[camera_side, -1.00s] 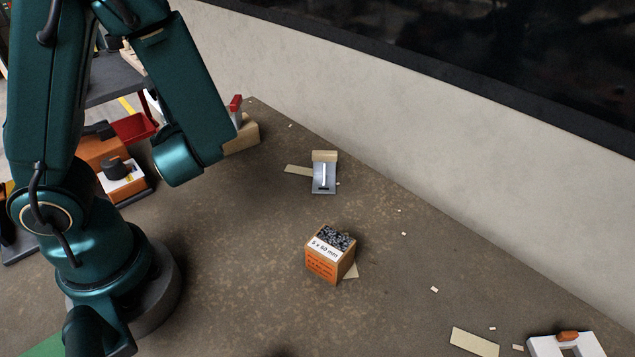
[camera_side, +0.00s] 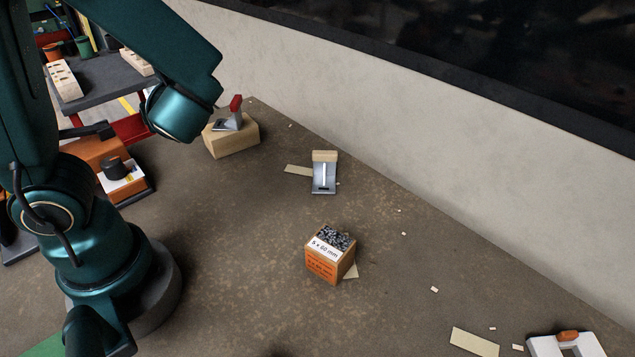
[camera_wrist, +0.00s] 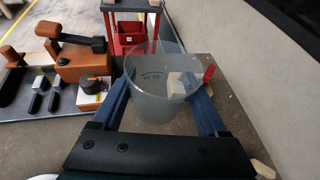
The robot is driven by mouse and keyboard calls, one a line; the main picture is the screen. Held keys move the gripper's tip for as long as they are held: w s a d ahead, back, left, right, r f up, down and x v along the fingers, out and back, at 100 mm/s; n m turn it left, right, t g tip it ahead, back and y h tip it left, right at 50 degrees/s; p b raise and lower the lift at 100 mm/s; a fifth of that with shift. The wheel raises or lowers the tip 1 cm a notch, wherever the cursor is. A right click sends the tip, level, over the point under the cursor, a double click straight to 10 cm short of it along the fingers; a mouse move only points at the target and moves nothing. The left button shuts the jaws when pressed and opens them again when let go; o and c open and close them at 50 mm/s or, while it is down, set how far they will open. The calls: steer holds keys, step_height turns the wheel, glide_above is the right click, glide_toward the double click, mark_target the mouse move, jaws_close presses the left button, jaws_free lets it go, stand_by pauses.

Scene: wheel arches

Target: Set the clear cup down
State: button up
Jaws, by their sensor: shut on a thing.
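The clear cup (camera_wrist: 152,95) is see-through and shows in the wrist view between the two blue fingers of my gripper (camera_wrist: 160,100). My gripper is shut on it, one finger on each side. Things behind the cup show through its wall. I cannot tell from the wrist view how high the cup is above the bench. In the side view my gripper and the cup are not visible; only my arm shows at the upper left.
A wooden block with a red-handled metal tool (camera_side: 232,132) stands by the wall. A metal plane-like tool (camera_side: 324,174) and an orange screw box (camera_side: 330,255) stand on the brown bench (camera_side: 240,225). A white frame (camera_side: 560,345) lies lower right.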

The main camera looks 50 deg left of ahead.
steer(key=shift+s+d+f+n+g+y, duration=0.2)
steer(key=shift+s+f+n+g, duration=0.1)
steer(key=shift+n+g, duration=0.25)
steer(key=shift+s+d+f+n+g+y, duration=0.15)
steer(key=shift+s+f+n+g, duration=0.1)
steer(key=shift+n+g, duration=0.25)
steer(key=s+d+f+n+g+h, duration=0.2)
steer(key=d+f+n+g+h, duration=0.15)
steer(key=d+n+g, duration=0.35)
steer(key=s+d+f+n+g+h, duration=0.1)
steer(key=d+f+n+g+h, duration=0.1)
steer(key=d+n+g+h, duration=0.4)
steer(key=w+d+r+n+t+h, duration=0.1)
steer(key=w+d+r+n+h, duration=0.3)
steer(key=w+d+n+h, duration=0.35)
steer(key=w+d+r+n+t+h, duration=0.2)
steer(key=w+d+r+n+h, duration=0.15)
steer(key=d+n+h, duration=0.6)
steer(key=m+y, duration=0.1)
steer(key=y, duration=0.2)
glide_above(389, 351)
steer(key=s, duration=0.1)
steer(key=shift+g, duration=0.25)
step_height(389, 351, down, 12)
steer(key=shift+s+d+f, duration=0.1)
steer(key=shift+f, duration=2.1)
steer(key=shift+f, duration=0.1)
